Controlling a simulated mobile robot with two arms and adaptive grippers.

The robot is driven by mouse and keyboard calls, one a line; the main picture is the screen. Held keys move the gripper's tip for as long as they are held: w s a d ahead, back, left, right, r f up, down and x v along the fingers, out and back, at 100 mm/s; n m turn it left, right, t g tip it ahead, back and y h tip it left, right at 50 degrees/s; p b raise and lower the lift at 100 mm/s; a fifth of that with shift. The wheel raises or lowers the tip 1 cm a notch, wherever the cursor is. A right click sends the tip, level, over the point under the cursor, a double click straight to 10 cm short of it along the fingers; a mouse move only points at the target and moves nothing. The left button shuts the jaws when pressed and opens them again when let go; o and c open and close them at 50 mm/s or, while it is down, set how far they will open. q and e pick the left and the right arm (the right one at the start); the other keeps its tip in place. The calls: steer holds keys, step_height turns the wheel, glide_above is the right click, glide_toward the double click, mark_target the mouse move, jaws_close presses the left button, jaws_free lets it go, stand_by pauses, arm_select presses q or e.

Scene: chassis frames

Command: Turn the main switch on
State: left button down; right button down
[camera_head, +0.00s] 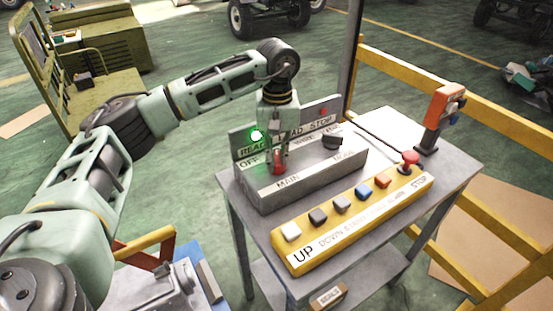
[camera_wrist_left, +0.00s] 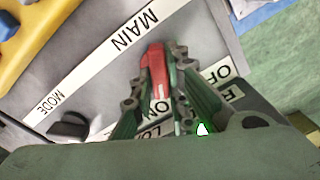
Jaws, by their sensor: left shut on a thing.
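The main switch is a red handle (camera_wrist_left: 155,70) on the grey control box (camera_head: 318,182), by the MAIN label. It also shows in the head view (camera_head: 278,161), low between the fingers. My left gripper (camera_head: 279,168) comes down over it from above and is shut on it. In the wrist view the two fingers (camera_wrist_left: 162,58) lie along both sides of the red handle. OFF and ON labels show beside it, partly hidden by the fingers. A green lamp (camera_head: 257,136) is lit at the READY label. My right gripper is not in view.
A black mode knob (camera_head: 332,141) stands right of the main switch. A yellow button panel (camera_head: 350,222) with several buttons and a red stop button (camera_head: 409,158) lies in front. The grey table (camera_head: 446,172) has yellow rails (camera_head: 485,92) behind it. An orange-and-grey device (camera_head: 440,112) stands at the right corner.

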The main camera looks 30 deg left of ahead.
mark_target(278, 156)
arm_select(q)
steer(key=shift+m+b, duration=0.45)
steer(key=shift+m, duration=1.15)
steer(key=shift+r, duration=0.1)
steer(key=c, duration=1.7)
jaws_free()
step_height(278, 156, up, 12)
steer(key=shift+f, duration=0.1)
